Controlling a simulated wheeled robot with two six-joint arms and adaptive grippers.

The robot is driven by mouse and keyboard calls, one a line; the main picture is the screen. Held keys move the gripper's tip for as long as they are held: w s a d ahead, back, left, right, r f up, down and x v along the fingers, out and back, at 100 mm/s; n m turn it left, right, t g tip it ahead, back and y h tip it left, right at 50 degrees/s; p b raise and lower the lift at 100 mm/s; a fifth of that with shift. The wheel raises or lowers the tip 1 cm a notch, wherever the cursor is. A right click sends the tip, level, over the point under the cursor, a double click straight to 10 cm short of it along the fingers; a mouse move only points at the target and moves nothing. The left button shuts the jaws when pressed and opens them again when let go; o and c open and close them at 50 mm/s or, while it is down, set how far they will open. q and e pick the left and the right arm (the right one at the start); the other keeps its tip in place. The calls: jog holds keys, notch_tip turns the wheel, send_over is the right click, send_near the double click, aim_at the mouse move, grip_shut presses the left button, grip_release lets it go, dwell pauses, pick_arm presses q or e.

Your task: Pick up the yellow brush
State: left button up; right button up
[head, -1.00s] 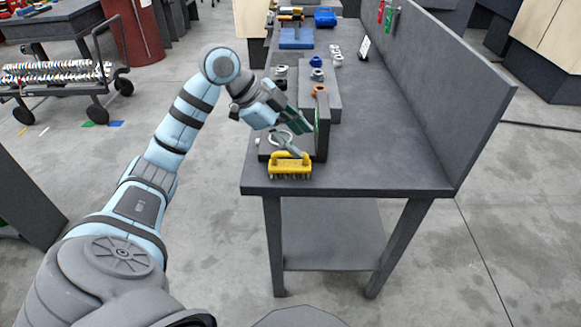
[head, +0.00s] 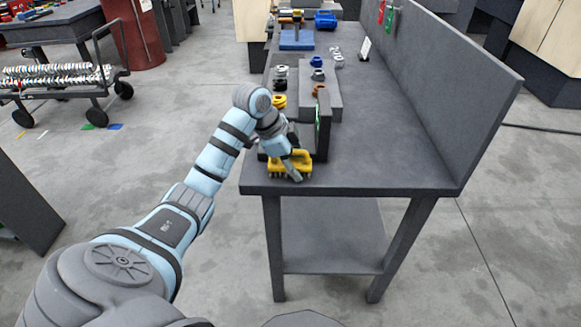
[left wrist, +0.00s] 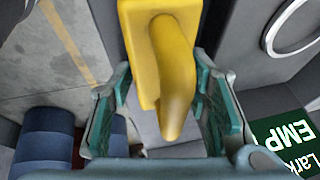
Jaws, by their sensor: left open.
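The yellow brush (head: 275,171) lies near the front left corner of the grey workbench (head: 375,170). Its raised yellow handle (left wrist: 175,75) fills the top middle of the left wrist view. My left gripper (head: 292,171) is over the brush in the head view and hides part of it. In the left wrist view, my left gripper (left wrist: 160,85) is open, with a green finger on each side of the handle. Gaps show beside the handle near the lower finger parts; contact at the tips cannot be told. My right gripper is not in view.
A dark upright panel (head: 324,122) stands just behind the brush, with a green label (left wrist: 285,140). Several coloured fittings (head: 317,75) stand on a grey block further back. A tall back wall (head: 450,85) borders the bench's right side. The bench front right is clear.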

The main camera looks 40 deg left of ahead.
pick_arm(q)
jog(key=shift+r, duration=0.1)
jog(key=c, duration=0.9)
notch_tip(320, 180, up, 8)
jog(key=shift+f+p, duration=0.15)
jog(key=shift+p, duration=0.85)
notch_tip(320, 180, up, 5)
jog(key=p, duration=0.3)
jog(key=shift+f, duration=0.2)
notch_tip(320, 180, up, 8)
jog(key=p, duration=0.7)
jog(key=shift+f+p, duration=0.1)
jog(key=shift+p, duration=0.25)
jog(key=o, duration=0.5)
jog(key=shift+c, duration=1.5)
